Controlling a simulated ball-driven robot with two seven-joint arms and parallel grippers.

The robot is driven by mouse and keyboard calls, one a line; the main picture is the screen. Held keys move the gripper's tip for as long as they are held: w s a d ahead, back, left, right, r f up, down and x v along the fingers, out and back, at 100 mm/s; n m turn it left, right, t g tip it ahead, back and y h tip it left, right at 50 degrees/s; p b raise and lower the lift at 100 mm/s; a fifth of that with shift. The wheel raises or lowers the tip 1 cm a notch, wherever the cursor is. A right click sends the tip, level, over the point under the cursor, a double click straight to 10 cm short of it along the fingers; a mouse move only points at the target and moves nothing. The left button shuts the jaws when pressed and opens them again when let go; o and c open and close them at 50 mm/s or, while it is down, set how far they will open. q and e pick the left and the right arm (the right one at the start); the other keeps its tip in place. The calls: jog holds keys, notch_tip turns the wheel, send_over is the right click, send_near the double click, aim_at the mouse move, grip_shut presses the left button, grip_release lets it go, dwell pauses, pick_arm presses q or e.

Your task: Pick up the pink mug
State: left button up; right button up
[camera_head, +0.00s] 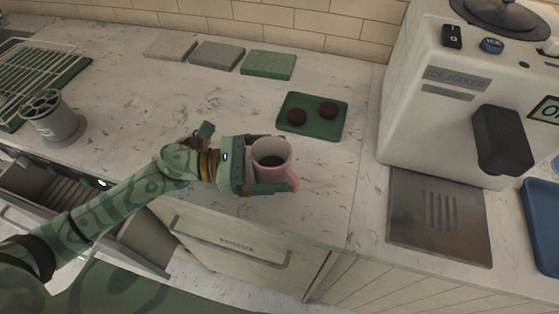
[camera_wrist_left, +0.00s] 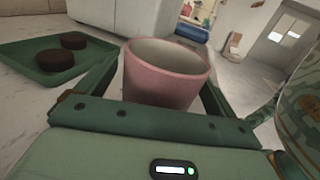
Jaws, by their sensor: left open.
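The pink mug (camera_head: 270,152) stands upright near the front edge of the marble counter. Dark contents show inside it in the head view, and its handle points to the lower right. My left gripper (camera_head: 268,163) is open around the mug, one finger on the far side and one on the near side. In the left wrist view the mug (camera_wrist_left: 165,75) sits between the two open fingers (camera_wrist_left: 165,90). Whether a finger touches it I cannot tell. My right gripper is not in view.
A green tray (camera_head: 313,128) with two dark cookies lies behind the mug. The white ice maker (camera_head: 430,90) stands at the right. An open drawer (camera_head: 140,235) is below the counter.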

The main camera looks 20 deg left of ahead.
pick_arm(q)
jog(key=shift+a, duration=0.15)
jog(key=c, duration=1.2)
jog(key=shift+c, duration=0.2)
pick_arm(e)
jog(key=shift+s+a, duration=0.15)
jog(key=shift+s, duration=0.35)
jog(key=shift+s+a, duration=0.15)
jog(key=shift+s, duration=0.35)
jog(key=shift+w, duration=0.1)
